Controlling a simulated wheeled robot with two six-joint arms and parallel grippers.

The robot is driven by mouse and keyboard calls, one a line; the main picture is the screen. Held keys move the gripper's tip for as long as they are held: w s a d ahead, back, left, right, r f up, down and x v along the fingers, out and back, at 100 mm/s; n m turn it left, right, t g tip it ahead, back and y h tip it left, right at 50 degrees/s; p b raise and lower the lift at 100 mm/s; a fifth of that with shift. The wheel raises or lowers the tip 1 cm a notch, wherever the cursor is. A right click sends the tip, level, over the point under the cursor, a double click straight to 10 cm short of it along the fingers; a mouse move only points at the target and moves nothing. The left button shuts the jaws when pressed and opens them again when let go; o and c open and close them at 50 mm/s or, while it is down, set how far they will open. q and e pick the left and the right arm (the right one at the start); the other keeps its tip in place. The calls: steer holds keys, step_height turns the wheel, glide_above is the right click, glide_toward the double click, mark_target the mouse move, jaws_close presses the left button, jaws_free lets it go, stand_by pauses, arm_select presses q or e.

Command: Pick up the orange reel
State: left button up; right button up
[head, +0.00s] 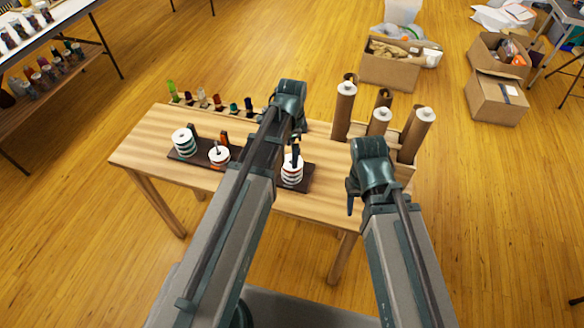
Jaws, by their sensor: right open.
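Three striped white reels stand on a dark strip (251,163) on the wooden table. The left one (181,140) has green bands. The middle one (218,157) is low, with an orange piece (224,138) just behind it. The right one (292,176) has orange-red and dark bands. I cannot tell for sure which is the orange reel. My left gripper (296,150) points down at the right reel, close above or behind it; its fingers are too small to read. My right gripper (352,196) is open and empty, right of that reel near the table's front edge.
Small coloured spools (203,97) line the table's (140,152) back edge. Several brown cardboard tubes (343,110) stand in a holder at the right end, behind my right arm. Cardboard boxes (391,72) lie on the floor beyond. My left forearm hides part of the table's middle.

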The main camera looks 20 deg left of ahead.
arm_select(q)
step_height(320, 180, down, 5)
steer(key=b, duration=0.5)
steer(key=shift+f, duration=0.15)
steer(key=c, duration=1.1)
steer(key=shift+o, duration=0.2)
steer(key=shift+d+r, duration=0.1)
steer(key=shift+r, duration=0.1)
